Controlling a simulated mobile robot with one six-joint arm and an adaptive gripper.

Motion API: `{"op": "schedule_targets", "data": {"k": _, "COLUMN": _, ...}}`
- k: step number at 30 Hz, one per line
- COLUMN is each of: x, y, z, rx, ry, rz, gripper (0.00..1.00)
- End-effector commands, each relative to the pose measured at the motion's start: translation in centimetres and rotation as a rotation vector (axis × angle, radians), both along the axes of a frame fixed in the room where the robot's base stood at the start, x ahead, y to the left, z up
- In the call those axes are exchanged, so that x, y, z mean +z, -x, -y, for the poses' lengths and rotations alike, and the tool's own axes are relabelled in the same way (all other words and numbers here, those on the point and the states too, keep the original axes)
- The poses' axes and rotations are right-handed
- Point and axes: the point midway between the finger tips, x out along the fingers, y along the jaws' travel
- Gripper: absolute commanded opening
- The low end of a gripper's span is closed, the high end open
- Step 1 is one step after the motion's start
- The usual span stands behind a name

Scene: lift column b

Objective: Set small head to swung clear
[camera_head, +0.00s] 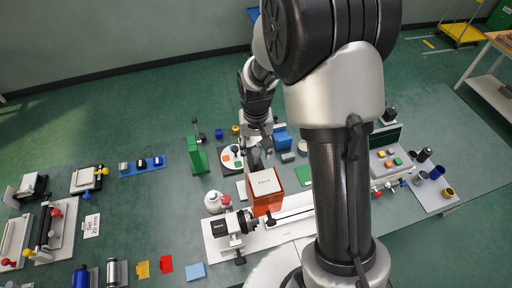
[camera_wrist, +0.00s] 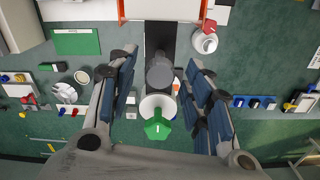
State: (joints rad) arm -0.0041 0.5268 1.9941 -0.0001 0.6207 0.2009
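My gripper (camera_head: 260,142) points down behind an orange box with a white top (camera_head: 266,192). In the wrist view my gripper (camera_wrist: 161,78) has its two blue-padded fingers wide apart. A grey round-ended part (camera_wrist: 159,73) shows between them, at the end of a dark upright strip (camera_wrist: 160,38), with a gap on both sides. I cannot tell for sure whether this part is the small head. A white disc (camera_wrist: 157,106) and a green piece (camera_wrist: 157,129) lie beyond it. My arm hides part of the bench in the head view.
A green block stand (camera_head: 196,156) stands left of my gripper. A white round pot (camera_head: 215,202) and a black clamp unit (camera_head: 230,226) are near the orange box. A panel with coloured buttons (camera_head: 391,160) is at right.

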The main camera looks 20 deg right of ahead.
Motion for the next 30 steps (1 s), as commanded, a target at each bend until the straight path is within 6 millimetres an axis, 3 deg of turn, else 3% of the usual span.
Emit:
{"op": "schedule_targets", "data": {"k": 20, "x": 0.05, "y": -0.02, "z": 0.0, "rx": 0.0, "ry": 0.0, "rz": 0.0, "gripper": 0.01}}
{"op": "schedule_targets", "data": {"k": 30, "x": 0.06, "y": -0.03, "z": 0.01, "rx": 0.0, "ry": 0.0, "rz": 0.001, "gripper": 0.0}}
